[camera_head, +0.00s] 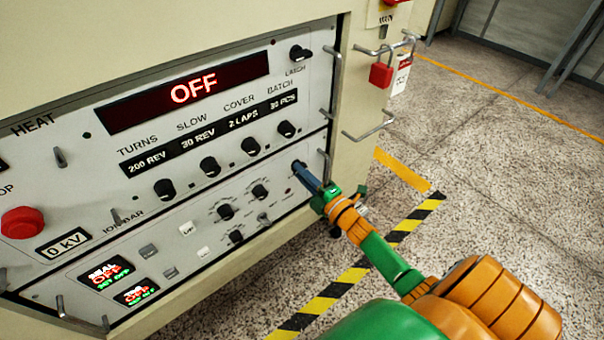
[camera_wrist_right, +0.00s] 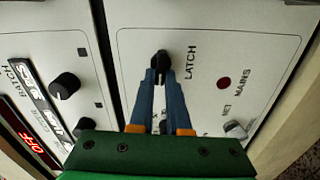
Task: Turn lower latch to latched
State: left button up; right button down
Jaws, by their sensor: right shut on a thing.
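The lower latch is a small black knob (camera_wrist_right: 159,57) on the white lower panel, beside the printed word LATCH in the right wrist view. My right gripper (camera_wrist_right: 161,76) is shut on it, with its two blue fingers on either side of the knob. In the head view the right gripper (camera_head: 304,173) reaches the right end of the lower panel, and its fingertips largely cover the knob there. The fingers hide part of the knob, so I cannot tell its exact angle. My left gripper is not in view.
An upper LATCH knob (camera_head: 301,52) sits on the panel above, right of the red OFF display (camera_head: 189,91). Metal handles (camera_head: 335,85) stand out near the panel's right edge. A red padlock (camera_head: 381,75) hangs on the cabinet side. Floor to the right is open.

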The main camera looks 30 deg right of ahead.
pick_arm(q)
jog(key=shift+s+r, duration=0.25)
pick_arm(e)
jog(key=shift+f+n, duration=0.1)
jog(key=shift+n, duration=0.4)
jog(key=c, duration=0.9)
grip_release()
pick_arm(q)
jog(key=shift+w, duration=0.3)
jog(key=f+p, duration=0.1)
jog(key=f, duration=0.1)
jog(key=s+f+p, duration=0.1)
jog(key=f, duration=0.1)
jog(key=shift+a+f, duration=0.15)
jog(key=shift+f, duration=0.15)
pick_arm(e)
jog(key=s, duration=0.7)
jog(key=shift+d, duration=0.3)
